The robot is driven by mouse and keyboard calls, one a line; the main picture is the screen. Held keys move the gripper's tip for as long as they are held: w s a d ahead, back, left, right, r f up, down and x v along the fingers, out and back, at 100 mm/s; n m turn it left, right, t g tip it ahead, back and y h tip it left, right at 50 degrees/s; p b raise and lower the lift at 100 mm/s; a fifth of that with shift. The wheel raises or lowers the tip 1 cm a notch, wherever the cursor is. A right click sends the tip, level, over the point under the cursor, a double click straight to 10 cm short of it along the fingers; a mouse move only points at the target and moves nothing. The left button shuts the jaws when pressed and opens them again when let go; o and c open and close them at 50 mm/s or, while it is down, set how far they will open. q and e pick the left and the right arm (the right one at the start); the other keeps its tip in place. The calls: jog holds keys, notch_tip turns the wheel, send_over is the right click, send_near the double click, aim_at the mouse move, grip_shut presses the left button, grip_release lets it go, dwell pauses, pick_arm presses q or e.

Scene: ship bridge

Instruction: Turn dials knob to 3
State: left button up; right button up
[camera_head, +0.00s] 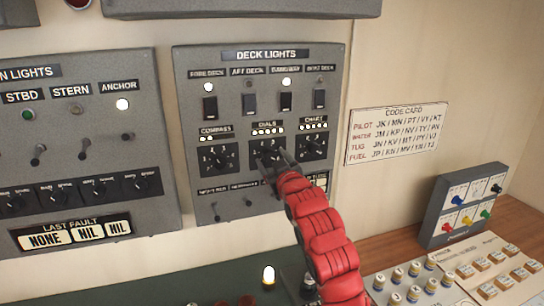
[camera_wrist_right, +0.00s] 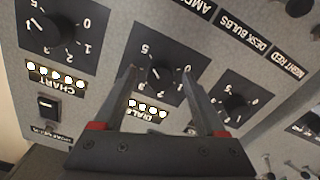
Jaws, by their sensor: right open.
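The dials knob (camera_head: 268,152) is the middle of three black rotary knobs on the grey deck lights panel (camera_head: 230,62). My right gripper (camera_head: 275,164) is open in front of it and partly hides it. In the right wrist view, upside down, the dials knob (camera_wrist_right: 160,74) shows between the two open fingertips (camera_wrist_right: 158,80), with numbers around it. I cannot tell whether the fingers touch it, or read its setting surely. Several small lamps by the DIALS label (camera_wrist_right: 147,109) are lit. My left gripper is not in view.
The compass knob (camera_head: 217,157) and chart knob (camera_head: 313,147) sit close on either side. Toggle switches (camera_head: 286,101) line the panel above, and small levers (camera_head: 216,213) stick out below. A code card (camera_head: 396,133) hangs at right, above a desk with several buttons.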

grip_shut()
dwell(0.5)
jog(key=shift+n, duration=0.4)
jog(key=n+b, duration=0.2)
jog(key=n, duration=0.1)
jog(key=shift+f+n, duration=0.15)
jog(key=shift+n, duration=0.25)
jog(key=n+b, duration=0.1)
jog(key=n, duration=0.4)
jog(key=shift+n+b, duration=0.3)
jog(key=n, duration=0.4)
jog(key=shift+n, duration=0.3)
jog(key=n, duration=0.4)
jog(key=shift+r+n, duration=0.2)
jog(key=shift+n, duration=0.2)
